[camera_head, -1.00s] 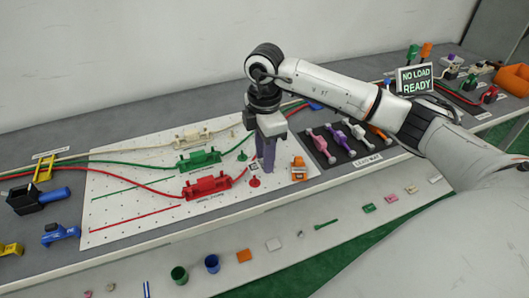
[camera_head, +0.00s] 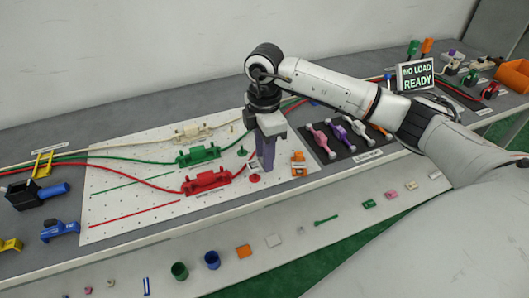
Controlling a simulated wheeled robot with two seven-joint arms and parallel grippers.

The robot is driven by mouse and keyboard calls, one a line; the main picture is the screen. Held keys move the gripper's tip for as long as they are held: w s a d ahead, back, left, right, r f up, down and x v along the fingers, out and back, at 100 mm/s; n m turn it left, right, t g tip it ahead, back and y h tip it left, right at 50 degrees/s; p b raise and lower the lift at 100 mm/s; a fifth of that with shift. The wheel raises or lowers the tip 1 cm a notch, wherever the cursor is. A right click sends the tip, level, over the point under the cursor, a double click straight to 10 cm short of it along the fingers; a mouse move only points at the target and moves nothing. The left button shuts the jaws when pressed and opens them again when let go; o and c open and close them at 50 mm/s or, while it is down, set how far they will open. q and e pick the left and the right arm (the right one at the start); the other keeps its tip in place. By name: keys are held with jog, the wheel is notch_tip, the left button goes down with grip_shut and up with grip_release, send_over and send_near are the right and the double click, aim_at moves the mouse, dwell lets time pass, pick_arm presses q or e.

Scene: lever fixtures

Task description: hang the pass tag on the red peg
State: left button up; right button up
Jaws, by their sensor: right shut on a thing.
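My right gripper (camera_head: 266,167) points down over the white pegboard (camera_head: 130,190), with its purple fingers shut. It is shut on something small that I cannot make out. I cannot pick out the pass tag for certain; the fingers may hide it. A small red piece with a round base (camera_head: 254,178), which looks like the red peg, stands just left of the fingertips. I cannot tell whether anything touches it. A green peg (camera_head: 242,152) stands behind it. My left gripper is not in view.
A red fixture (camera_head: 207,181), a green fixture (camera_head: 198,155) and a cream fixture (camera_head: 192,133) with cables lie left of the gripper. An orange piece (camera_head: 298,164) and a black mat (camera_head: 342,143) with several handles lie right. A lower front shelf holds small parts.

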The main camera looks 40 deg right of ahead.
jog(key=shift+f, duration=0.25)
jog(key=shift+f+b, duration=0.35)
jog(key=shift+f, duration=0.05)
jog(key=shift+f, duration=0.35)
dwell(0.3)
jog(key=shift+f+b, duration=0.45)
jog(key=shift+f, duration=0.05)
jog(key=shift+f, duration=0.15)
jog(key=shift+f+b, duration=0.3)
jog(key=shift+f, duration=0.15)
dwell(0.4)
